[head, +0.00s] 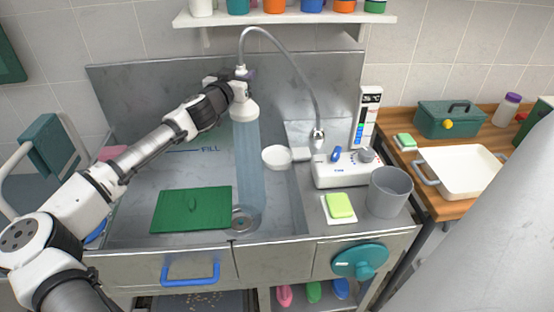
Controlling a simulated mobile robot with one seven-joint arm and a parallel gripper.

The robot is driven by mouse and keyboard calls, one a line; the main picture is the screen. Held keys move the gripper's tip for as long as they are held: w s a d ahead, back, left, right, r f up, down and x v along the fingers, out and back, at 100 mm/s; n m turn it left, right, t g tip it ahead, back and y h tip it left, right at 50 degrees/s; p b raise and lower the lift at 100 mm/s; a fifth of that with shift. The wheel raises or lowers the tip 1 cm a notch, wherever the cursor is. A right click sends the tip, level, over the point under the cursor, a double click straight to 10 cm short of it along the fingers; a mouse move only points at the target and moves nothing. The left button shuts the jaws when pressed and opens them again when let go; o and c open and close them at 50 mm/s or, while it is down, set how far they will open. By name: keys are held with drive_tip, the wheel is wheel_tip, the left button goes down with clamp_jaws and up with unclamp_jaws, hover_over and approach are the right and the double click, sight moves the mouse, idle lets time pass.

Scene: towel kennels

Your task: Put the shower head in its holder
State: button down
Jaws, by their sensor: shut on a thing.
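The shower head (245,111) is white and points down over the steel tub (212,172). My gripper (241,82) is shut on it near its top, where the grey hose (281,40) arches away to a fitting at the tub's right. A translucent blue column of water (248,165) falls from the head to the drain (244,220). A white round piece on a short arm (277,157) juts over the tub's right side, apart from the head and lower. It may be the holder; I cannot tell. The jaw tips are partly hidden.
A white control unit (342,172) with a display post stands right of the tub. A grey bucket (388,192) and a green sponge (340,205) are before it. A green mat (191,210) lies in the tub. A shelf with cups (285,17) is above.

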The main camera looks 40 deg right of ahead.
drive_tip(key=s+d, duration=0.3)
drive_tip(key=d, duration=0.6)
drive_tip(key=shift+s, duration=0.4)
drive_tip(key=shift+f+b, duration=1.5)
drive_tip(key=shift+f, duration=1.5)
drive_tip(key=shift+f+b, duration=0.95)
drive_tip(key=shift+f, duration=1.05)
drive_tip(key=shift+f+b, duration=0.85)
drive_tip(key=shift+f, duration=0.6)
